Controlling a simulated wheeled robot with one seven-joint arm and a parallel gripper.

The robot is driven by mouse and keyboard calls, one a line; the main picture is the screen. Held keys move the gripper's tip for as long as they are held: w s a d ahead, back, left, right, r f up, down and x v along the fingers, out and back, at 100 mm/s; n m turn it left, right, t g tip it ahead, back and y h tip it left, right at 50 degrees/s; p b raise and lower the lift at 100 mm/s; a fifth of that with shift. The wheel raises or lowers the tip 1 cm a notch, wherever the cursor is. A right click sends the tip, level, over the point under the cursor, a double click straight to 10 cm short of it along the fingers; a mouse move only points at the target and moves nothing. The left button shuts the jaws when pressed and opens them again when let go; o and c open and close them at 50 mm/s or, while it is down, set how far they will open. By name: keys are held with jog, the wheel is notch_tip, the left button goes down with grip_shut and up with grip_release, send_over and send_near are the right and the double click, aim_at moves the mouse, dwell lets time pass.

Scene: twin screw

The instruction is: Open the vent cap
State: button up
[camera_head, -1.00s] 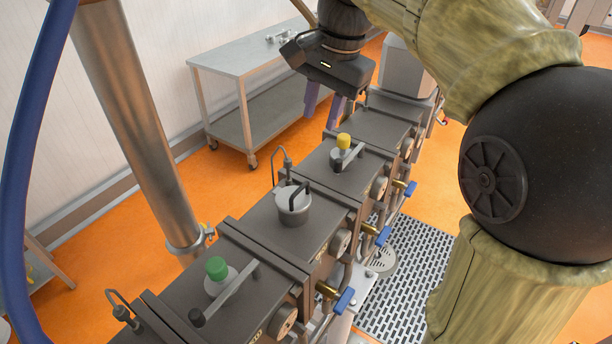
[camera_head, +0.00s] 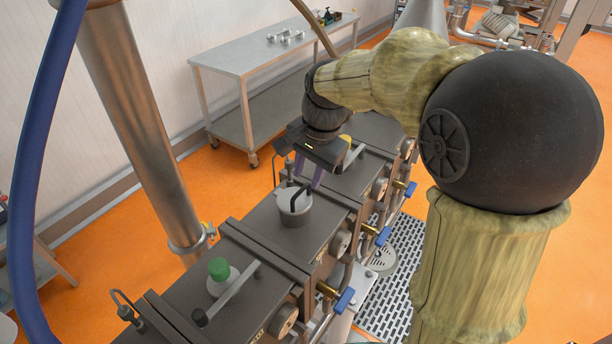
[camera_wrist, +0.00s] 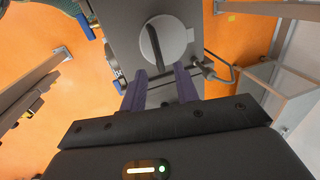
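A round grey vent cap (camera_head: 297,210) with a black bar handle (camera_head: 300,197) sits on the middle dark box of the row. In the wrist view the cap (camera_wrist: 176,42) lies straight ahead, with its handle (camera_wrist: 154,46) running nearly up and down the picture. My gripper (camera_head: 308,172) is just above and behind the cap in the head view. Its two purple fingers are apart with nothing between them in the wrist view (camera_wrist: 160,70). The fingertips look short of the cap. Whether they touch the handle cannot be told from the head view.
A thin bent pipe (camera_head: 281,165) rises beside the cap. A steel post (camera_head: 140,120) stands at left.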

jog(key=shift+w+a+f, duration=0.1)
jog(key=shift+f, duration=0.55)
jog(key=shift+w+a+f, duration=0.1)
jog(key=shift+f, duration=0.5)
grip_shut()
